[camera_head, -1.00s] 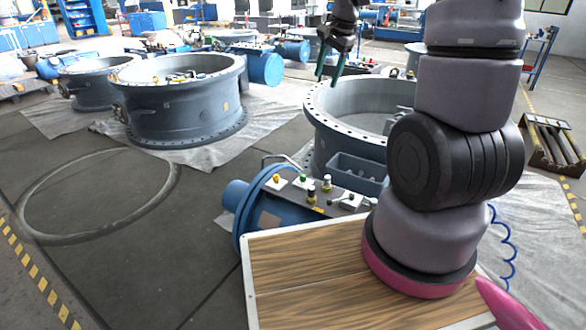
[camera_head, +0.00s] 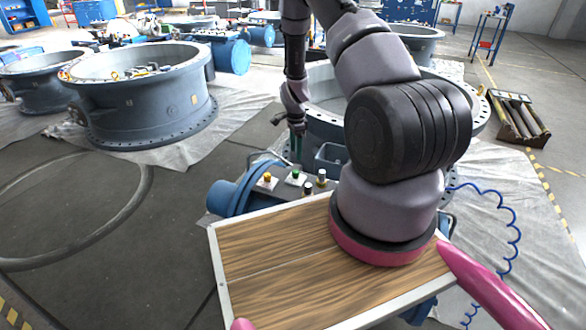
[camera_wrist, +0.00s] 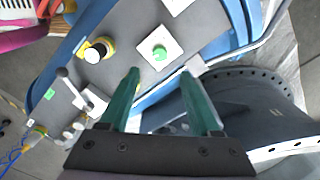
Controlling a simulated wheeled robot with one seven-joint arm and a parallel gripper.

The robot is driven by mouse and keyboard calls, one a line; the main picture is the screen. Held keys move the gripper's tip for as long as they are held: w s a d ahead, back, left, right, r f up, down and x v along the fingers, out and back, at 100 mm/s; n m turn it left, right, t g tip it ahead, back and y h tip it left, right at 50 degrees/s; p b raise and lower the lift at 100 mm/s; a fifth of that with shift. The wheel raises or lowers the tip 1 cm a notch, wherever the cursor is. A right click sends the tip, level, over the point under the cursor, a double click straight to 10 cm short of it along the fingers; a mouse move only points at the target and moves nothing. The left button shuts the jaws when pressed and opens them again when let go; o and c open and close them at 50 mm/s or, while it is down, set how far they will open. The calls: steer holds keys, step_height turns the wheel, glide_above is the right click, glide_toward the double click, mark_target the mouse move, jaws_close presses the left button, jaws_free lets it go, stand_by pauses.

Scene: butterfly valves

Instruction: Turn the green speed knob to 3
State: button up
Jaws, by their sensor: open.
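The green speed knob (camera_head: 295,174) sits on a white square plate on the grey panel top of a blue machine. In the wrist view the green knob (camera_wrist: 160,52) shows just beyond my fingertips, midway between them. My gripper (camera_head: 297,157) points down over the panel, close above and behind the knob in the head view. In the wrist view my gripper (camera_wrist: 160,74) has its two green fingers apart, with nothing between them. The fingers do not appear to touch the knob. I cannot read any number marks around it.
A black-and-white knob with a yellow base (camera_wrist: 98,50) and a metal lever (camera_wrist: 75,90) stand nearby.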

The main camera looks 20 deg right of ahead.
mark_target(296, 171)
step_height(296, 171, down, 10)
steer(key=shift+r, duration=0.25)
jaws_close()
